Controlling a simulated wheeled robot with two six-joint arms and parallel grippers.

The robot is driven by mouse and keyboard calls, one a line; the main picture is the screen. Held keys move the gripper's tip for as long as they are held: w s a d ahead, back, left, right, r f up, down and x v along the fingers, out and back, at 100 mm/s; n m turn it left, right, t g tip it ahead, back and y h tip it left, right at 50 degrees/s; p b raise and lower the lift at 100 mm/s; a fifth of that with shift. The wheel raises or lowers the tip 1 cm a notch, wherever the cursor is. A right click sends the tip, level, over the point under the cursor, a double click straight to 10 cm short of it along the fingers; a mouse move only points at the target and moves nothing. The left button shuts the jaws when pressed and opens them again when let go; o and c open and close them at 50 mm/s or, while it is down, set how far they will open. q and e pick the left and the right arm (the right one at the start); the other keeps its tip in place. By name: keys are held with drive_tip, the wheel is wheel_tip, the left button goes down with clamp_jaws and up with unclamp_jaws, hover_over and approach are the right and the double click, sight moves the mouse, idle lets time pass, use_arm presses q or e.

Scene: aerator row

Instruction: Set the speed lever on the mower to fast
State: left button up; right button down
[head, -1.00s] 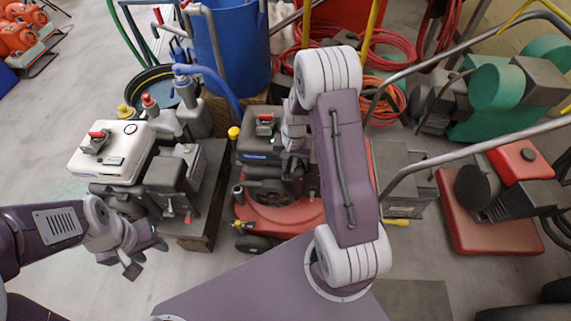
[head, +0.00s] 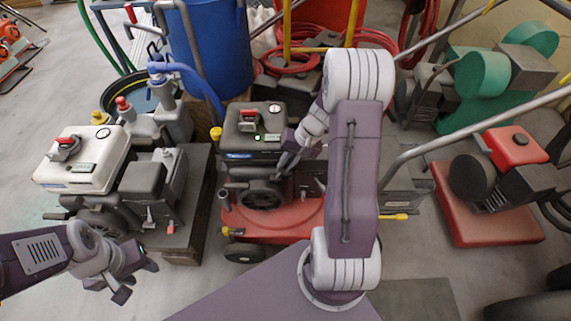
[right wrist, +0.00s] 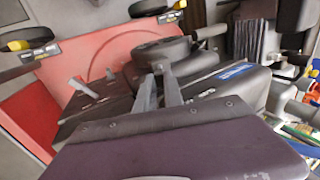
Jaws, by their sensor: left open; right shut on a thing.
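The red-decked mower (head: 285,226) with its black engine (head: 252,120) stands ahead of me at the middle. It also shows in the right wrist view, its red deck (right wrist: 92,45) at the left. My right gripper (head: 281,165) is at the engine's front right side; in the right wrist view its fingers (right wrist: 159,70) are close together at the dark engine body. It is shut on a small part there, which the fingers hide. A grey lever (right wrist: 85,86) on a dark panel stands apart, left of the fingers. My left gripper (head: 128,280) is open and empty, low at the left.
A white-topped engine (head: 88,158) on a dark stand is left of the mower. A blue barrel (head: 208,55) and red hoses (head: 292,60) are behind. Another red machine (head: 490,200) stands at the right, behind a grey handle bar. Bare floor lies at front left.

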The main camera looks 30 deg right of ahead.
drive_tip(key=shift+s, duration=0.1)
drive_tip(key=c, duration=1.4)
unclamp_jaws()
drive_tip(key=shift+f, duration=0.1)
drive_tip(key=shift+c, duration=0.2)
drive_tip(key=p+v, duration=0.4)
drive_tip(key=v, duration=0.5)
drive_tip(key=shift+p, duration=0.3)
